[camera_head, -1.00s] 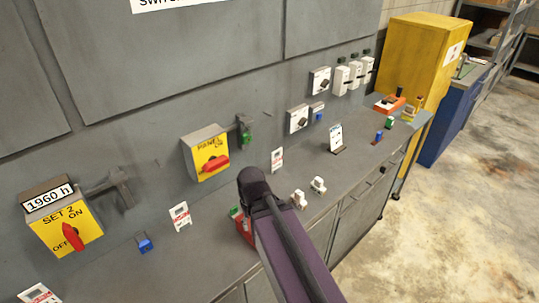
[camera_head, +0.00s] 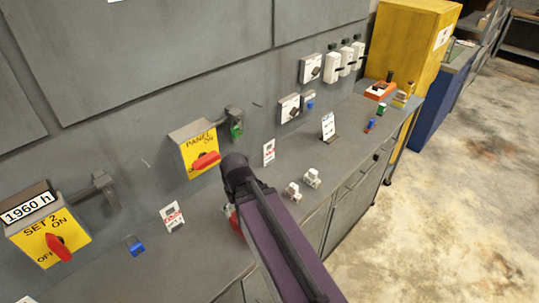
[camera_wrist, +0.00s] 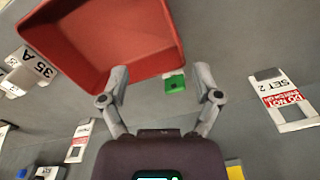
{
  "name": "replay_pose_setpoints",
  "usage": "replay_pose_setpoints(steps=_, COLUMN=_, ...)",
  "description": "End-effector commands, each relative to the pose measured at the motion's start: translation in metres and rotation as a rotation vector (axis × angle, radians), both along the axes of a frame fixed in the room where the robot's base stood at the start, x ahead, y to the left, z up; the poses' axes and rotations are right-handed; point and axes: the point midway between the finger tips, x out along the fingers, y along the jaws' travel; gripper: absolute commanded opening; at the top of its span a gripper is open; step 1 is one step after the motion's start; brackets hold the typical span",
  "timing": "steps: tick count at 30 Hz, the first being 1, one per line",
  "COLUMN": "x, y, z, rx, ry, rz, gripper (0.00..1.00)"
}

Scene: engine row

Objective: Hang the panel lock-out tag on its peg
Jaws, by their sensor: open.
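The panel lock-out tag, a small white card with red print, appears to be the one on the grey bench (camera_head: 268,152) to the right of the PANEL switch box (camera_head: 200,148). It also shows at the lower left of the wrist view (camera_wrist: 78,141); its small title is hard to read. A thin dark peg (camera_head: 258,104) sticks out of the wall right of that box. My gripper (camera_wrist: 160,72) is open and empty, its fingers between the two tags, near a red tray and a green padlock.
The red tray (camera_wrist: 105,40) and the green padlock (camera_wrist: 175,83) are close to my fingers. The SET 2 tag (camera_head: 173,217) and a blue padlock (camera_head: 135,246) are at the left. Two white fuse-like blocks (camera_head: 292,191) and a standing card (camera_head: 327,126) are at the right.

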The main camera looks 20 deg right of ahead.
Motion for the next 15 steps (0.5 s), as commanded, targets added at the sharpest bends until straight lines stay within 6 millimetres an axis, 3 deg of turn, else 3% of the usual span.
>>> replay_pose_setpoints(steps=8, x=0.018, y=-0.008, z=-0.009, rx=0.092, ry=-0.055, rz=0.058, gripper=1.0)
replay_pose_setpoints(steps=15, x=0.052, y=-0.035, z=-0.017, rx=0.25, ry=-0.215, rz=0.157, gripper=1.0)
